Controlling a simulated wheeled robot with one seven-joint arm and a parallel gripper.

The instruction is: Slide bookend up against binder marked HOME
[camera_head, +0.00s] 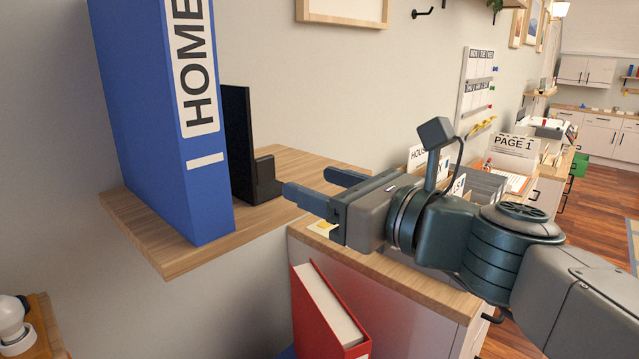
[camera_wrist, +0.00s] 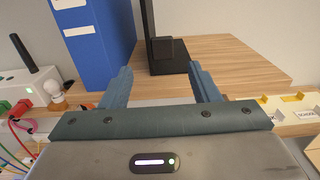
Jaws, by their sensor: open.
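The blue binder marked HOME (camera_head: 157,120) stands upright on a wooden wall shelf (camera_head: 160,237). Its lower part also shows in the wrist view (camera_wrist: 98,45). The black bookend (camera_head: 240,150) stands just right of the binder, its tall plate upright and its foot on the shelf; whether they touch is unclear, though the wrist view shows a gap between binder and bookend (camera_wrist: 167,55). My gripper (camera_head: 305,187) is open and empty, to the right of the bookend, fingers pointing at it. In the wrist view the bookend lies ahead between the fingertips (camera_wrist: 160,78), apart from them.
A wooden-topped cabinet (camera_head: 430,275) stands below and right of the shelf, with files on it. A red binder (camera_head: 328,315) is below the shelf. A light bulb (camera_head: 12,310) is at lower left. The shelf's right part is bare.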

